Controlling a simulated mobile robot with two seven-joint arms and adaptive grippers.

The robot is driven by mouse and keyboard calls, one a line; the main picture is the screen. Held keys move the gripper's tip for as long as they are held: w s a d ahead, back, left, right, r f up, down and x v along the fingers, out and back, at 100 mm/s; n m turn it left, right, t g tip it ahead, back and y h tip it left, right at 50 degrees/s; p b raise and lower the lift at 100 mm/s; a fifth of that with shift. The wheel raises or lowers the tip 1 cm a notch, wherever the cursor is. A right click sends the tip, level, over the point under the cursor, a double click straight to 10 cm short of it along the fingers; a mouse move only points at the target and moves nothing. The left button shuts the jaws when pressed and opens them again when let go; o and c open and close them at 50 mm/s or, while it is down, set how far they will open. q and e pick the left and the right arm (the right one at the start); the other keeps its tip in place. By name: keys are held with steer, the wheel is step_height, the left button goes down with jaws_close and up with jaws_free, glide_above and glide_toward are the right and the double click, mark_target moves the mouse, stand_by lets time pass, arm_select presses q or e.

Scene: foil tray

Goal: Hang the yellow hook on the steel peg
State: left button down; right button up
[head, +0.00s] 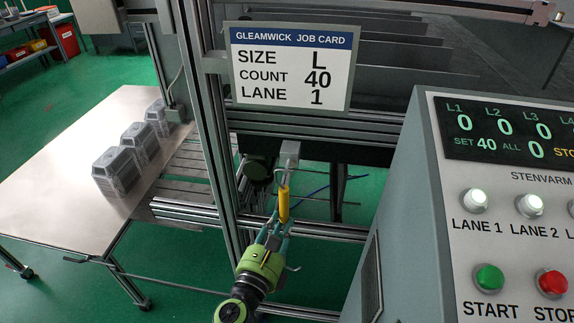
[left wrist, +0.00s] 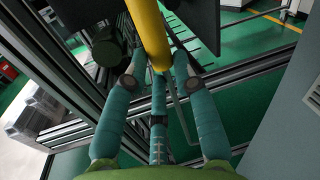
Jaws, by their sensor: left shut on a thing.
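The yellow hook (head: 284,204) stands nearly upright in the middle of the head view, below the job card. My left gripper (head: 273,232), green with teal fingers, is shut on its lower end. In the left wrist view the yellow hook (left wrist: 149,35) runs up and away from between my left gripper's fingertips (left wrist: 159,72). A thin bent grey rod (left wrist: 180,108) shows beside the fingers. The hook's upper end overlaps a light grey bracket (head: 290,153) in the head view; I cannot tell whether they touch. I cannot make out the steel peg clearly. My right gripper is not in view.
A control panel (head: 430,200) with lit buttons stands close on the right. A metal frame post (head: 205,130) rises to the left, with a job card (head: 290,67) above. A steel table (head: 70,170) with stacked foil trays (head: 117,172) is farther left.

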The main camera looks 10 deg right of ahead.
arm_select(q)
steer(key=shift+a+x, duration=0.15)
steer(key=shift+x, duration=0.85)
steer(key=shift+a+x, duration=0.15)
steer(key=shift+x, duration=0.85)
stand_by(0.3)
steer(key=shift+w+f+b, duration=0.2)
steer(key=shift+f+b, duration=0.8)
steer(key=shift+b, duration=0.2)
stand_by(0.7)
steer(key=c, duration=0.9)
jaws_free()
steer(key=shift+s, duration=0.1)
